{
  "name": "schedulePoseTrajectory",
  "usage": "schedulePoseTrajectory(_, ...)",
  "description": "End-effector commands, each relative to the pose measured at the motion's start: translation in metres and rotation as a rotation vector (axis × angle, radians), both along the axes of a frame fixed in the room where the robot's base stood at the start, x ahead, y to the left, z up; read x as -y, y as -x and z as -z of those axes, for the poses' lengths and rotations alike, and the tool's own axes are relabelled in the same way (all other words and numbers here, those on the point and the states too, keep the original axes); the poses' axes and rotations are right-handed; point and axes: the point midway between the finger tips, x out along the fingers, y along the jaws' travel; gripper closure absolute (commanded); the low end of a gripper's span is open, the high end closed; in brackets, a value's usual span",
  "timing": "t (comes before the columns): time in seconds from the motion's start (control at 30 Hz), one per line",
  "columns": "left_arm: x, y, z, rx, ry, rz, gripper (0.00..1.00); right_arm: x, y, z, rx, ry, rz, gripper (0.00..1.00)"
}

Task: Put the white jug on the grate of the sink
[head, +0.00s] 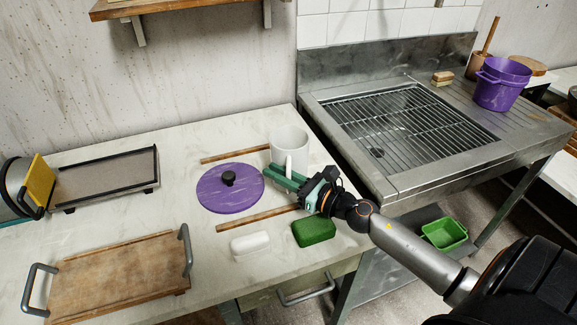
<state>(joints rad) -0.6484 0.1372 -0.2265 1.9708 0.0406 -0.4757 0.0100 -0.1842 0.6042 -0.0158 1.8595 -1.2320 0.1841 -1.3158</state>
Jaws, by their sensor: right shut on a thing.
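The white jug (289,143) stands upright on the light worktop, close to the edge beside the sink. Its handle faces the front. My right gripper (285,178) reaches in from the right and is shut on the jug at its handle. The fingers hide part of the handle. The metal grate (410,120) covers the basin of the steel sink (395,185) to the right of the jug. The grate is bare. My left gripper is not in view.
A purple lid (225,195) with a black knob lies left of the jug, between two wooden strips. A green sponge (314,231) and a white block (250,245) lie in front. A purple pot (503,85) and small sponges (442,79) stand on the drainboard. A wooden tray (120,277) lies front left.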

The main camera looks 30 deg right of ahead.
Motion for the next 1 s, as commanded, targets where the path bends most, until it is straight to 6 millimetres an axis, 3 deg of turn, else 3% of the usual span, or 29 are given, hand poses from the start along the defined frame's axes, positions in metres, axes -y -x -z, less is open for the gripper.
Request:
schedulePoseTrajectory(0.27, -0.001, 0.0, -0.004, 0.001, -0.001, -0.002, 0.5, 0.0, 0.0, -0.006, 0.002, 0.002, -0.001, 1.0)
schedulePoseTrajectory(0.5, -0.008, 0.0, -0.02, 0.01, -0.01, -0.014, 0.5, 0.0, 0.0, -0.039, 0.002, 0.006, -0.003, 1.0)
schedulePoseTrajectory(0.77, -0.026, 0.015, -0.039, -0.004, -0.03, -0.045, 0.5, -0.008, 0.051, -0.097, -0.003, 0.005, -0.006, 1.0)
schedulePoseTrajectory(1.0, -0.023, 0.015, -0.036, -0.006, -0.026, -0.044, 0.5, -0.012, 0.092, -0.108, -0.003, -0.002, 0.0, 1.0)
